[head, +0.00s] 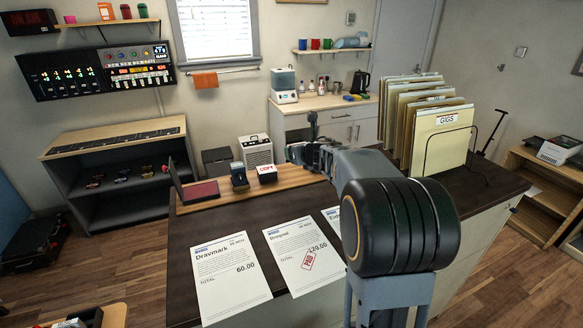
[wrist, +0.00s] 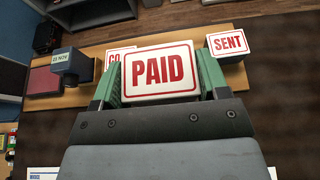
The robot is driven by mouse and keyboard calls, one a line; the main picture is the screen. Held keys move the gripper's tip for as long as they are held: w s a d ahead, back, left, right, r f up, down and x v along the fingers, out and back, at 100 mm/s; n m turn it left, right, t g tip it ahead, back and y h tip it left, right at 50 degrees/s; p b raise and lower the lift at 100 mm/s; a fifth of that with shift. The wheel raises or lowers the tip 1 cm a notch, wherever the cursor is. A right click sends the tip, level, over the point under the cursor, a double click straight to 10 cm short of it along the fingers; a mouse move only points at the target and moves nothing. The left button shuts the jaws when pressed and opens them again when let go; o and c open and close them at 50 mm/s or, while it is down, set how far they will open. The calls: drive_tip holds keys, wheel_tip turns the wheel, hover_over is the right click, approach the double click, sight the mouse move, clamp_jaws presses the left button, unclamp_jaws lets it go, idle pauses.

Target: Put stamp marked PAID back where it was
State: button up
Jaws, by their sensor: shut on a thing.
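My gripper (wrist: 160,82) is shut on the stamp marked PAID (wrist: 160,70), whose white, red-lettered label fills the middle of the wrist view. In the head view my gripper (head: 312,156) is over the right part of the wooden board (head: 220,192); the held stamp cannot be made out there. The board also shows in the wrist view (wrist: 100,100). A stamp marked SENT (wrist: 228,44) stands to the right of the held stamp. A partly hidden stamp beginning CO (wrist: 117,53) stands to the left; its red label shows in the head view (head: 265,170). The board between them is mostly hidden.
A dark dater stamp (wrist: 66,64) and an open ink pad (head: 200,191) are on the board's left. Sheets lie in front: Dravmark (head: 225,265), one with a red PAID mark (head: 300,250), and a partly hidden third (head: 334,219). A folder rack (head: 440,140) stands right.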

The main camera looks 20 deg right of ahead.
drive_tip(key=b, duration=0.1)
hover_over(293, 174)
drive_tip(key=f, duration=0.6)
drive_tip(key=shift+s+f, duration=0.2)
drive_tip(key=shift+s, duration=0.05)
drive_tip(key=f+b, duration=0.1)
drive_tip(key=w+f, duration=0.1)
drive_tip(key=f, duration=0.1)
drive_tip(key=shift+f+b, duration=0.1)
drive_tip(key=shift+b, duration=0.3)
drive_tip(key=shift+s+f, duration=0.1)
drive_tip(key=shift+f, duration=0.3)
